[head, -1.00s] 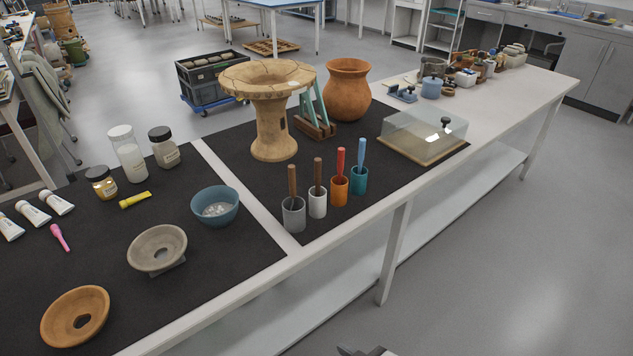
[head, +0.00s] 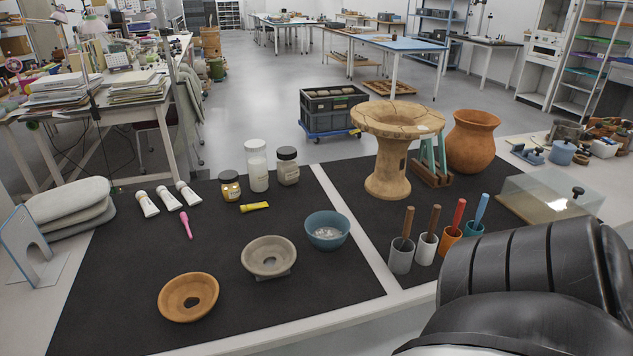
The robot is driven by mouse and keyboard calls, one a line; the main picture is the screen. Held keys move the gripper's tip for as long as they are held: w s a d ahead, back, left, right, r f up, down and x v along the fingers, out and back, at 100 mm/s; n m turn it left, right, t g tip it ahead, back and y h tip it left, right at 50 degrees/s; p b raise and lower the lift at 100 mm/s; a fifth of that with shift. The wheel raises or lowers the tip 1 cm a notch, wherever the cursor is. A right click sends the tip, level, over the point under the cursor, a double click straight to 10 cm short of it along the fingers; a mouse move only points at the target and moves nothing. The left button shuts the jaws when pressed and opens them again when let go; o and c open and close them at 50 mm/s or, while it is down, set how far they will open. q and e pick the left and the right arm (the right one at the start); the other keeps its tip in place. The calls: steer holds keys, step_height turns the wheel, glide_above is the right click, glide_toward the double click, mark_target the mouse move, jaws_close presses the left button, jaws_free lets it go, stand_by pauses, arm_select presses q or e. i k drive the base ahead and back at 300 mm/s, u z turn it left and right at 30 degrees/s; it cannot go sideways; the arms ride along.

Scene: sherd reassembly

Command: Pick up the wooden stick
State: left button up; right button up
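Two brown wooden sticks stand in cups on the right black mat. One stick (head: 408,222) leans in a grey cup (head: 401,256). The other stick (head: 434,219) leans in a white cup (head: 426,249) just to its right. The lower ends of both sticks are hidden inside the cups. A red-handled tool (head: 458,214) stands in an orange cup (head: 450,240) and a blue-handled one (head: 481,208) in a teal cup (head: 473,230). Neither gripper is in view. A black arm link of mine fills the lower right, close to the cups in the picture.
A pedestal vessel (head: 389,177), a clay jar (head: 471,143) and a clear-covered box (head: 545,197) stand behind the cups. The left mat's (head: 110,290) front is mostly bare.

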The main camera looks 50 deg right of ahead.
mark_target(435, 214)
steer(key=u, duration=0.75)
steer(key=k, duration=1.3)
steer(key=z, duration=1.25)
